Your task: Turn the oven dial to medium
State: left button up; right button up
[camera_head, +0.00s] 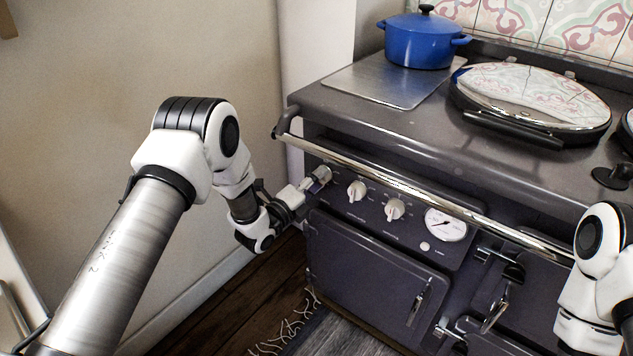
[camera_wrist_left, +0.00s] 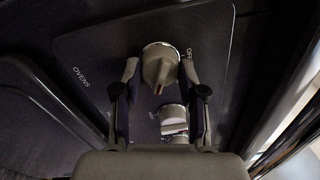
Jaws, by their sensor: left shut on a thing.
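The oven range (camera_head: 365,265) is dark grey, with a row of pale dials on its front panel. My left gripper (camera_head: 315,182) is at the leftmost dial, below the front rail. In the left wrist view the round dial (camera_wrist_left: 160,62) sits between the two fingers (camera_wrist_left: 160,78), and the gripper is shut on it. A small reddish mark shows on the dial's lower part. The words OVENS and OFF show on the panel around it. Part of the dial is hidden by the gripper in the head view. My right gripper is out of view.
Two more dials (camera_head: 357,190) (camera_head: 395,209) and a round gauge (camera_head: 446,225) are to the right. A metal rail (camera_head: 400,185) runs just above the panel. A blue pot (camera_head: 420,42) and a lidded hotplate (camera_head: 530,95) are on top. The wall (camera_head: 90,90) is at left.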

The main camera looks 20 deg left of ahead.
pick_arm(q)
jog(key=shift+m, duration=0.5)
jog(key=o, duration=1.1)
jog(key=shift+o, duration=0.2)
jog(key=shift+s, duration=0.1)
jog(key=v, duration=1.1)
jog(key=shift+s+a, duration=0.2)
jog(key=shift+s, duration=0.1)
